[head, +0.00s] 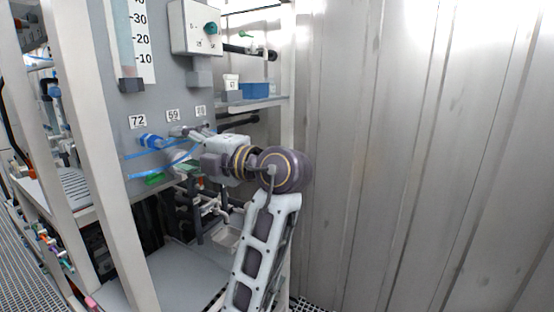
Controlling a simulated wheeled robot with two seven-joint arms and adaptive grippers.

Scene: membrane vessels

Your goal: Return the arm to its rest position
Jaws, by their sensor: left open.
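My left arm (262,250) rises from the bottom of the head view, bends at a dark round joint, and reaches left toward the grey panel. My left gripper (188,142) is at its end, open, in front of the panel just below the labels 59 and 78. It is small, and its fingertips are partly hard to make out. A blue fitting (152,141) sits just left of the gripper, under label 72. I cannot tell whether the gripper touches anything there. My right gripper is out of view.
A white frame post (110,150) stands left of the arm. A shelf (250,103) with a blue box (255,90) is above the wrist. A control box with a green knob (210,28) is higher up. A bare corrugated metal wall (420,150) fills the right, with open space before it.

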